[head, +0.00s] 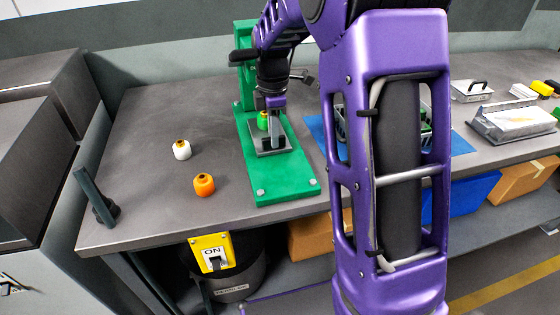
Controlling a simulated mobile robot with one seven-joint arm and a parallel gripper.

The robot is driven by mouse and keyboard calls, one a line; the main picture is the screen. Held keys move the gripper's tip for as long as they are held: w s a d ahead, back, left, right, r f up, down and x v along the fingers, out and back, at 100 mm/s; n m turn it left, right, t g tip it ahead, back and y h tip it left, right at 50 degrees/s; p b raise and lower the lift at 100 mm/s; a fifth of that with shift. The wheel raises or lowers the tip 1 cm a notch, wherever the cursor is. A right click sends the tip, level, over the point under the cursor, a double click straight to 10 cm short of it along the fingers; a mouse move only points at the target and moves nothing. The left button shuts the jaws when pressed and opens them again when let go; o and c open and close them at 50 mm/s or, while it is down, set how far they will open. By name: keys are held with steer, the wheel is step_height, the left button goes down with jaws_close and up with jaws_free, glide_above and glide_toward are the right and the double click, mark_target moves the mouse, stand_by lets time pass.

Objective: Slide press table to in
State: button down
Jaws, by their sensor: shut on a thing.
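The press (245,75) is green and stands on a long green base (285,178) on the bench. The press table (284,149) is a small dark grey plate on that base, with a lighter grey upright handle (277,137). A green wheel part (263,120) with an orange top sits on the plate, next to the handle. My gripper (276,108) points down over the plate and is shut on the top of the handle. My arm hides part of the press column and head.
A white wheel part (182,151) and an orange one (204,186) stand left of the base. A blue mat (318,132) with a basket lies to the right, partly behind my arm. A yellow ON switch box (212,253) is below the bench edge.

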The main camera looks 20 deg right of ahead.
steer(key=shift+w+r, duration=0.1)
steer(key=shift+w+p, duration=0.95)
steer(key=shift+w, duration=0.45)
steer(key=c, duration=0.6)
jaws_free()
steer(key=shift+c, duration=0.2)
step_height(320, 180, up, 2)
steer(key=shift+r+p, duration=0.2)
steer(key=shift+p, duration=0.8)
step_height(320, 180, up, 3)
steer(key=shift+s+r, duration=0.1)
steer(key=shift+r, duration=0.1)
